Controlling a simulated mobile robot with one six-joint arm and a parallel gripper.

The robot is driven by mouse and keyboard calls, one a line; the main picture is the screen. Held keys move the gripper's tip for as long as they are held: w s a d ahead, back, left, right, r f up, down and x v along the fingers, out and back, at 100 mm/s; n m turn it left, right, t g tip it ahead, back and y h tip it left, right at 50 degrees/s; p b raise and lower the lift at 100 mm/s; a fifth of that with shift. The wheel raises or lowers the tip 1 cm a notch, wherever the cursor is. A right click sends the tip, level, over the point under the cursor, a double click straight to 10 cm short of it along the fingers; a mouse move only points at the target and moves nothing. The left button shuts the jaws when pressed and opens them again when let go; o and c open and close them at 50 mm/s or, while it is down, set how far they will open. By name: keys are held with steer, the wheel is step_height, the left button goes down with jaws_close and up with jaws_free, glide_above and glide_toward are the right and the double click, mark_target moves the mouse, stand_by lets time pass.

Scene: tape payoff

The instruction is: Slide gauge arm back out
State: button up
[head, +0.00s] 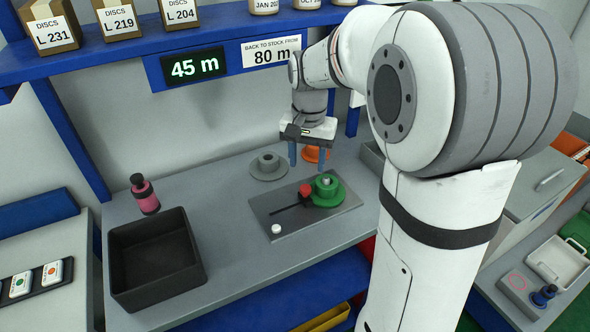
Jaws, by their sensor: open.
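The gauge arm (285,208) is a thin dark bar lying on a grey plate (340,212) on the bench. A red knob (305,190) is at its right end, close beside the green reel (327,195); I cannot tell if they touch. The green reel has a pale hub in its middle. A small white knob (276,229) is at the plate's front left. My gripper (307,164) points down with its two blue fingers apart and nothing between them. In the picture it is above and a little behind the red knob.
A grey reel (268,165) and an orange reel (314,154) stand behind the plate, the orange one partly hidden by my gripper. A black bin (118,255) and a pink bottle (145,194) are to the left. Displays read "45 m" (196,68) and "80 m" (271,52).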

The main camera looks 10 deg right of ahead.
mark_target(305, 187)
steer(key=shift+w+f, duration=0.45)
steer(key=shift+f, duration=0.2)
step_height(305, 187, down, 7)
steer(key=shift+f, duration=0.1)
jaws_close()
stand_by(0.4)
